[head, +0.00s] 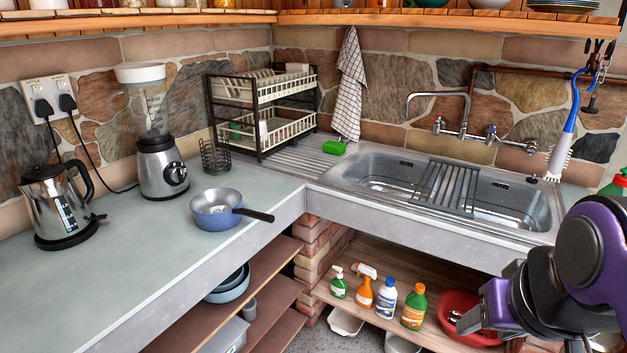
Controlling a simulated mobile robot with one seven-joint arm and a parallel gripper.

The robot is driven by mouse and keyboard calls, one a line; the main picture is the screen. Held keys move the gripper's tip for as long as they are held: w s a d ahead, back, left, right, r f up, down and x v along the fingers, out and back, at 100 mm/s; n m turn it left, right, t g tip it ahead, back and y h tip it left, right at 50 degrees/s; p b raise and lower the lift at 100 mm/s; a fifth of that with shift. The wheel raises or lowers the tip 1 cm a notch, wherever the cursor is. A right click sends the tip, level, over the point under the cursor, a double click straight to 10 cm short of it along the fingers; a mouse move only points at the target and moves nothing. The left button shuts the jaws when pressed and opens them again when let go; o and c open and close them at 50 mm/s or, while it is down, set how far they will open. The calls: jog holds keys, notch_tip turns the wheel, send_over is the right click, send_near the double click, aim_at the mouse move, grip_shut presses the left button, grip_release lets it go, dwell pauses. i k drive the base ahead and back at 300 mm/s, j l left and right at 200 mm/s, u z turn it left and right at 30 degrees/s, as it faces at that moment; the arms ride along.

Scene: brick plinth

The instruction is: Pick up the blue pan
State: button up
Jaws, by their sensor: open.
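The blue pan (203,219) sits upright on the grey counter near its front edge, in front of the blender. Its inside is grey, and its dark handle (252,214) points right, reaching over the counter edge. My gripper (492,312) is at the lower right, in front of the sink cabinet and far from the pan. It is open, with nothing seen in it. Its fingertips are only partly clear against the dark arm links.
A kettle (60,207) and a blender (161,165) stand left of and behind the pan. A wire holder (215,157) and dish rack (262,112) stand behind it. The sink (375,172) is at right. Bottles and a red bowl (462,308) sit on the low shelf. The counter's front left is clear.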

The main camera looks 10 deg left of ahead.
aim_at(221, 209)
jog(key=u, duration=1.25)
jog(key=i+u, duration=0.1)
jog(key=i+l, duration=0.05)
